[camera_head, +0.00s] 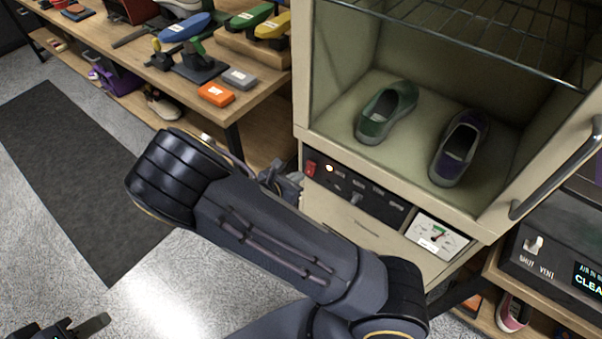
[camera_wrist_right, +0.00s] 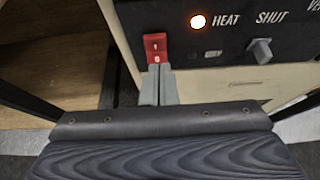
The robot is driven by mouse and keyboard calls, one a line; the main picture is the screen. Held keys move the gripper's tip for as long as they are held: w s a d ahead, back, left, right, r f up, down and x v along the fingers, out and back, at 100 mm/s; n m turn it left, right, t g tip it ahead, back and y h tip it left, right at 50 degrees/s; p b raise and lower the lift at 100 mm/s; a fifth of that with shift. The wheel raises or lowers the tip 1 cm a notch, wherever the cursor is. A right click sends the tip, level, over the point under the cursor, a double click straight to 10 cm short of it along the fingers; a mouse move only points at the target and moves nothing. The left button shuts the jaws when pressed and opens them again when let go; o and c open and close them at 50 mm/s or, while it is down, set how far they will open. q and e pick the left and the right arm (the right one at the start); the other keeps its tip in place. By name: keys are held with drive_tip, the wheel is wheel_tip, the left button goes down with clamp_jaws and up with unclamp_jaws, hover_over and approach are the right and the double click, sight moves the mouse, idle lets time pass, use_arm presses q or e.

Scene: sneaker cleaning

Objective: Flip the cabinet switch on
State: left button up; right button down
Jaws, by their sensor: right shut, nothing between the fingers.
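The red rocker switch (camera_head: 310,168) sits at the left end of the black control panel (camera_head: 345,188) on the cabinet front (camera_head: 430,199). In the right wrist view the switch (camera_wrist_right: 156,47) shows white markings, and a lit orange-white lamp (camera_wrist_right: 198,21) is beside it, left of the word HEAT. My right gripper (camera_wrist_right: 158,68) is shut and empty, its fingertips at the lower edge of the switch; contact is hard to tell. In the head view my right gripper (camera_head: 287,180) is partly hidden by my arm. My left gripper (camera_head: 78,327) is cut off at the bottom left.
A green shoe (camera_head: 386,112) and a purple shoe (camera_head: 460,149) stand inside the open cabinet under a wire rack (camera_head: 480,38). A wooden bench (camera_head: 240,108) with brushes stands left.

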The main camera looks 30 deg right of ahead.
drive_tip(key=s+a+r, duration=0.2)
drive_tip(key=a+r, duration=0.4)
drive_tip(key=r, duration=0.1)
drive_tip(key=shift+s+a, duration=0.3)
drive_tip(key=shift+s, duration=0.05)
